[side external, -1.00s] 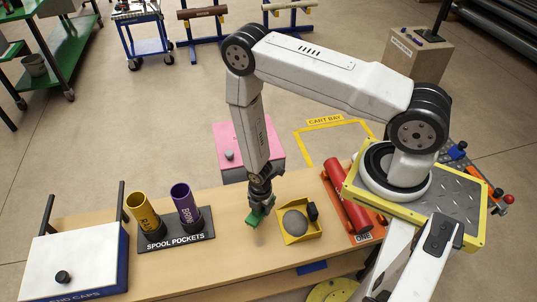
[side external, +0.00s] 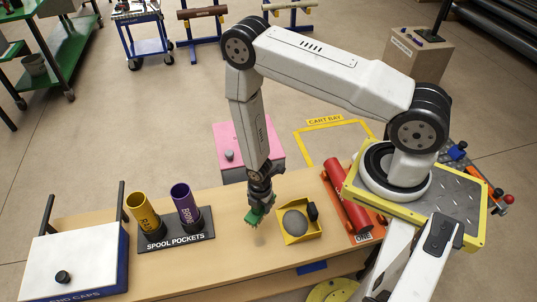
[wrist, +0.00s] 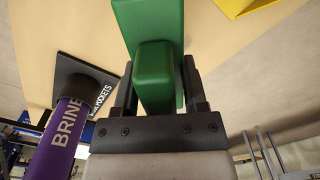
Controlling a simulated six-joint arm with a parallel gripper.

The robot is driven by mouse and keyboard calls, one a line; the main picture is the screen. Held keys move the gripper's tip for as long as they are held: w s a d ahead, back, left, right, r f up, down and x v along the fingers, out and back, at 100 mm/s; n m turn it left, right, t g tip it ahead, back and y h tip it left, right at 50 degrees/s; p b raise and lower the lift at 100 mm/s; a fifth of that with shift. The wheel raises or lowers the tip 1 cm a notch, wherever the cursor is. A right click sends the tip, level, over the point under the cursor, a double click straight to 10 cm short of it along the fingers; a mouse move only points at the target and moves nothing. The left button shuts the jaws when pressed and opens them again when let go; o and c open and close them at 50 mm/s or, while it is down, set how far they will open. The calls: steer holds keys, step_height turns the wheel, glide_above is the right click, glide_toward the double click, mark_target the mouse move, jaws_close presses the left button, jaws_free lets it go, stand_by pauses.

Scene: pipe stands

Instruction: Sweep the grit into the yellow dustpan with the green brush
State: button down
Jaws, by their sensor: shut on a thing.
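My gripper (side external: 260,193) is shut on the green brush (side external: 258,214) and holds it above the bench, left of the yellow dustpan. The brush is tilted, and its bristle edge shows on the lower left. In the wrist view the green brush (wrist: 157,75) fills the space between my gripper's fingers. The yellow dustpan (side external: 291,239) sits on the bench with a dark handle at its right. A rounded grey heap, looking like the grit (side external: 295,222), lies in the pan. A corner of the dustpan (wrist: 243,6) shows in the wrist view. A faint dark patch under the brush may be its shadow.
Spool pockets (side external: 178,242) hold a yellow tube (side external: 145,212) and a purple tube (side external: 186,204) to the left. A white-topped end caps box (side external: 80,258) stands farther left. A red cylinder (side external: 347,195) lies right of the dustpan. The bench front is clear.

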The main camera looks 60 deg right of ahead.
mark_target(258, 214)
steer(key=a+m, duration=0.3)
steer(key=shift+s+f+m, duration=0.3)
steer(key=shift+s+m, duration=0.1)
steer(key=shift+s+a+f+m, duration=0.1)
steer(key=shift+s+a+m, duration=0.15)
steer(key=shift+a+m, duration=0.5)
steer(key=shift+s+a+f+m, duration=0.2)
steer(key=shift+a+m, duration=0.2)
steer(key=shift+m, duration=0.5)
steer(key=shift+s+a+f+m, duration=0.1)
steer(key=shift+s+a+m, duration=0.15)
steer(key=shift+a+m, duration=0.5)
steer(key=shift+d, duration=0.15)
steer(key=shift+f, duration=0.1)
steer(key=shift+f, duration=2.75)
steer(key=shift+s+d+r, duration=0.1)
steer(key=shift+s+d, duration=0.75)
steer(key=shift+f, duration=0.7)
steer(key=shift+w+a, duration=0.1)
